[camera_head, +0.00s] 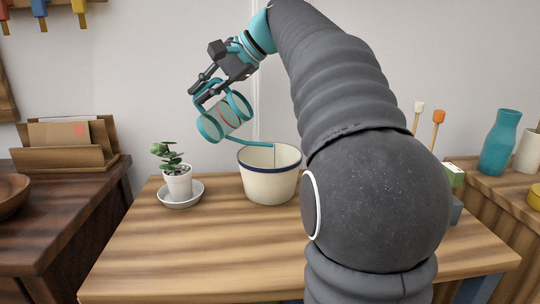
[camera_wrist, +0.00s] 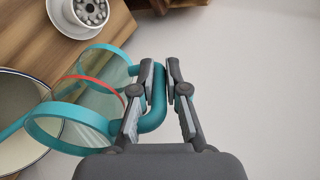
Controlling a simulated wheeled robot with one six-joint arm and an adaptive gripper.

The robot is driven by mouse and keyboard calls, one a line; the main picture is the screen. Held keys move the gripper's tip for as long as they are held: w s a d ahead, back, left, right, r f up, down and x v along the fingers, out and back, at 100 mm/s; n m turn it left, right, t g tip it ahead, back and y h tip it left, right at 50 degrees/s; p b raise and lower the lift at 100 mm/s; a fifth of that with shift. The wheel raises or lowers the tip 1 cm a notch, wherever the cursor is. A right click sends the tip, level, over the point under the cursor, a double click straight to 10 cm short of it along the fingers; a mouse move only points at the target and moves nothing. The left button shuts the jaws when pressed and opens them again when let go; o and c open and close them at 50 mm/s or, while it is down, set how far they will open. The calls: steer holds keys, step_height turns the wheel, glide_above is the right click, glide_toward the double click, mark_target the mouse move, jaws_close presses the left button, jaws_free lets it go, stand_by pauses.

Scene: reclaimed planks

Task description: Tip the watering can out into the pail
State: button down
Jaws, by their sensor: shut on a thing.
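The watering can (camera_head: 226,117) has a see-through body with teal rings, a red line and a long teal spout. It is held tilted in the air, above and left of the cream pail (camera_head: 270,182) with a dark blue rim. Its spout reaches over the pail's opening in the head view. My gripper (camera_head: 205,88) is shut on the can's teal handle; the grip also shows in the wrist view (camera_wrist: 161,72). The can (camera_wrist: 85,99) partly covers the pail (camera_wrist: 18,157) there. I cannot tell whether any water is in the can or the pail.
A potted plant (camera_head: 178,181) on a saucer (camera_head: 190,197) stands left of the pail on the plank table (camera_head: 215,250). A side table with a letter holder (camera_head: 65,155) is at left. A teal vase (camera_head: 498,143) stands at right. My arm hides part of the table's right side.

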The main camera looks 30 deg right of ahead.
steer(key=shift+s+d+r+y, duration=0.15)
steer(key=shift+d+r+y, duration=0.05)
steer(key=shift+y, duration=0.1)
steer(key=shift+a, duration=0.1)
steer(key=shift+w+a+f+g+h+p, duration=0.2)
steer(key=shift+w+a+g+h+p, duration=0.3)
steer(key=shift+a+h+p, duration=0.35)
steer(key=p, duration=0.1)
steer(key=w+h+p, duration=0.1)
steer(key=p, duration=0.1)
steer(key=shift+a+f+g, duration=0.2)
steer(key=shift+a+g, duration=0.1)
steer(key=shift+a+f+p, duration=0.15)
steer(key=shift+f+p, duration=0.2)
steer(key=shift+p, duration=0.1)
steer(key=shift+f, duration=0.25)
steer(key=w+a+f+g+h, duration=0.4)
steer(key=a+f+h, duration=0.1)
steer(key=f+h, duration=0.1)
steer(key=shift+w+f+g+p, duration=0.2)
steer(key=shift+f+g+p, duration=0.15)
steer(key=shift+f, duration=0.3)
